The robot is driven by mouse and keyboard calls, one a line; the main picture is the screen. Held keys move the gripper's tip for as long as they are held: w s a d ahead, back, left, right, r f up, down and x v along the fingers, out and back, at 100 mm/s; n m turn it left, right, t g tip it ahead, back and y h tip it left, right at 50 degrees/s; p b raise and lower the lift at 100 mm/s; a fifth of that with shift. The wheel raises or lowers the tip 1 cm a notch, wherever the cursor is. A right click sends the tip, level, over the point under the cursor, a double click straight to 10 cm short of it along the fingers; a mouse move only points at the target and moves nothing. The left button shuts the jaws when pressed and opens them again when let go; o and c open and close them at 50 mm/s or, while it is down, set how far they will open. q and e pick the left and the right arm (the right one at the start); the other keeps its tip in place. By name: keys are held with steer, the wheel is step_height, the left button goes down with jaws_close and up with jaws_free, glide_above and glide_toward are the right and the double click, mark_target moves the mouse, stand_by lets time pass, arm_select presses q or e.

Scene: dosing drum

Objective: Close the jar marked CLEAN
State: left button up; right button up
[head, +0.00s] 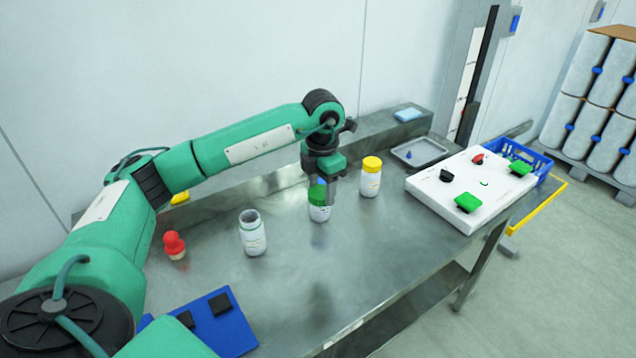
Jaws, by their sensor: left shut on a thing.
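Three white jars stand on the steel bench (290,285). The jar under my left gripper (319,212) has a green lid (317,193) at its mouth. My left gripper (319,185) points down and is shut on this green lid; whether the lid is seated or threaded cannot be told. Left of it stands an open jar (253,236) with no lid. To the right stands a jar with a yellow lid (371,165). The labels are too small to read, so I cannot tell which jar is marked CLEAN. My right gripper is out of view.
A red-topped item (174,245) stands at left. A blue mat (225,330) with black blocks lies in front. A white board (455,205) with coloured pieces, a grey tray (420,152) and a blue crate (541,163) are at right. The front middle of the bench is clear.

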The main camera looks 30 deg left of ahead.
arm_select(q)
steer(key=s+d+f+m, duration=0.4)
steer(key=s+d+m, duration=0.2)
steer(key=m, duration=0.9)
steer(key=s+d+f+m, duration=0.4)
steer(key=s+d+m, duration=0.3)
steer(key=m, duration=0.9)
steer(key=shift+s+d+f+m, duration=0.2)
steer(key=shift+d+f+m, duration=0.15)
steer(key=shift+d, duration=0.35)
